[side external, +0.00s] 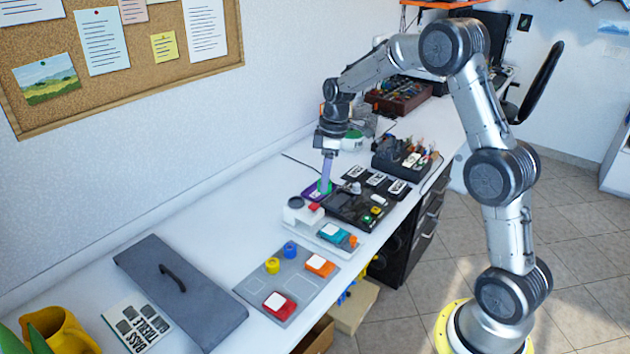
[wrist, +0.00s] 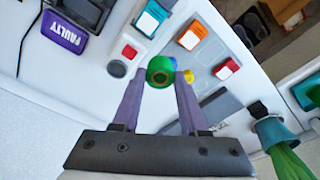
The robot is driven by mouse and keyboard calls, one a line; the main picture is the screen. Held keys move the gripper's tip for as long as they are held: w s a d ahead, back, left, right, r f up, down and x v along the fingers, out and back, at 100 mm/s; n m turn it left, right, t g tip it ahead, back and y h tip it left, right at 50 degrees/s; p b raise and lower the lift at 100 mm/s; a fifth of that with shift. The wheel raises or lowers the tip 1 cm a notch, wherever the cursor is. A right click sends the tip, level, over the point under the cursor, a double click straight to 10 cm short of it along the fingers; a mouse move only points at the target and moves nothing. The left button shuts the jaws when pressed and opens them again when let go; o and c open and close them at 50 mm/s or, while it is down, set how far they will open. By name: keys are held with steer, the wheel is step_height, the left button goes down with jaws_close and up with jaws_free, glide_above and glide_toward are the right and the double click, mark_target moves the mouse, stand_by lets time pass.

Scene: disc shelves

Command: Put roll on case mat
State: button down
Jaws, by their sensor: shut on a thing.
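My gripper (side external: 325,184) is shut on a green roll (wrist: 160,71), with one finger on each side of it. In the side view the green roll (side external: 324,187) shows small at the fingertips, beside the purple FAULTY box (side external: 311,192). The grey mat (side external: 300,287) lies apart from the gripper, nearer the camera. It carries a yellow roll (side external: 272,265), a blue roll (side external: 290,249), an orange case (side external: 320,265) and a red case (side external: 279,304). In the wrist view the mat (wrist: 208,53) lies beyond the fingertips, its yellow and blue rolls partly hidden.
A white device with a red button (side external: 303,212) stands between gripper and mat. A teal case (side external: 335,233) is on a white plate beside it. A dark panel (side external: 357,207) is to the gripper's right. A grey lid with a handle (side external: 205,300) lies left of the mat.

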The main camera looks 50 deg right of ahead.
steer(key=shift+s+r, duration=0.1)
steer(key=shift+s, duration=0.1)
steer(key=shift+w+m, duration=0.1)
steer(key=shift+m, duration=0.2)
steer(key=shift+s+a+f+m, duration=0.15)
steer(key=shift+a+f+m, duration=0.2)
steer(key=shift+f, duration=0.15)
steer(key=shift+s+a+f+m, duration=0.15)
steer(key=shift+a+f+m, duration=0.1)
steer(key=shift+f+m, duration=0.15)
steer(key=s+a+f+n, duration=0.15)
steer(key=s+a, duration=0.25)
steer(key=a, duration=0.5)
steer(key=s+a+f, duration=0.3)
steer(key=s+a, duration=0.1)
steer(key=a, duration=0.5)
steer(key=shift+n, duration=0.3)
steer(key=w+a+f, duration=0.1)
steer(key=w+f, duration=0.2)
steer(key=w, duration=0.1)
steer(key=w+a+f, duration=0.1)
steer(key=w+f, duration=0.2)
steer(key=w, duration=0.2)
steer(key=w+a+f, duration=0.1)
steer(key=w+f, duration=0.3)
steer(key=w, duration=0.1)
steer(key=shift+w+f, duration=0.1)
steer(key=shift+f, duration=1.5)
